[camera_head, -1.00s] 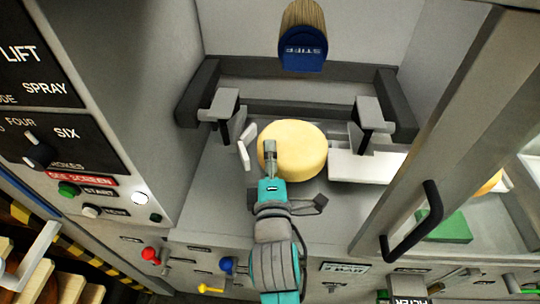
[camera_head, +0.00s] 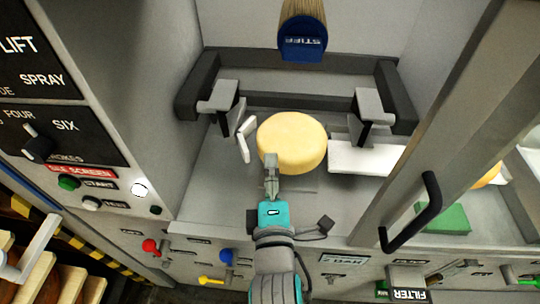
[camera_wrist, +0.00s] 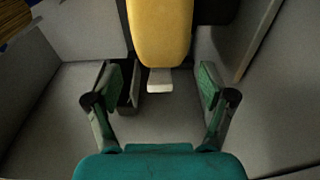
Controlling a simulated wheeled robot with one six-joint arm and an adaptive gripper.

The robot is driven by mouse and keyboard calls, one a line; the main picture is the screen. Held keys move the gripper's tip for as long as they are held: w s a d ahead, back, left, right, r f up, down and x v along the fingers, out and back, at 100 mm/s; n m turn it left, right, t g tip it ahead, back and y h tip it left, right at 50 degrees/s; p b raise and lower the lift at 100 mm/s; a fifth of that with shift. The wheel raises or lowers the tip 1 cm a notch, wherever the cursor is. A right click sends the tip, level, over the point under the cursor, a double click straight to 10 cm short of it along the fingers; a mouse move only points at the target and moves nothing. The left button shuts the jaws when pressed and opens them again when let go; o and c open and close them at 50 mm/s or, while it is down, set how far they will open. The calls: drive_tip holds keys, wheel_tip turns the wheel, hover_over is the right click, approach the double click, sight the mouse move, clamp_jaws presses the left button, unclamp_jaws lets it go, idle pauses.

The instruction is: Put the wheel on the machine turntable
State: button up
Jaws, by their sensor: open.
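The yellow cheese wheel (camera_head: 293,142) lies inside the machine, between two grey brackets and under the hanging brush. The turntable is not clearly visible; the wheel covers what is beneath it. My gripper (camera_head: 271,175) is just in front of the wheel's near edge. In the wrist view the fingers of my gripper (camera_wrist: 157,92) are spread apart with nothing between them, and the wheel (camera_wrist: 160,30) is beyond the fingertips, with a small pale tab (camera_wrist: 160,80) below it.
A blue-ended brush marked STIFF (camera_head: 303,45) hangs above the wheel. Grey brackets (camera_head: 218,98) (camera_head: 370,105) stand at both sides. A white plate (camera_head: 365,158) is right of the wheel. A door frame with a black handle (camera_head: 412,215) is at right.

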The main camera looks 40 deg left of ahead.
drive_tip(key=v, duration=0.5)
drive_tip(key=shift+s+d, duration=0.25)
drive_tip(key=shift+s, duration=0.1)
idle(2.4)
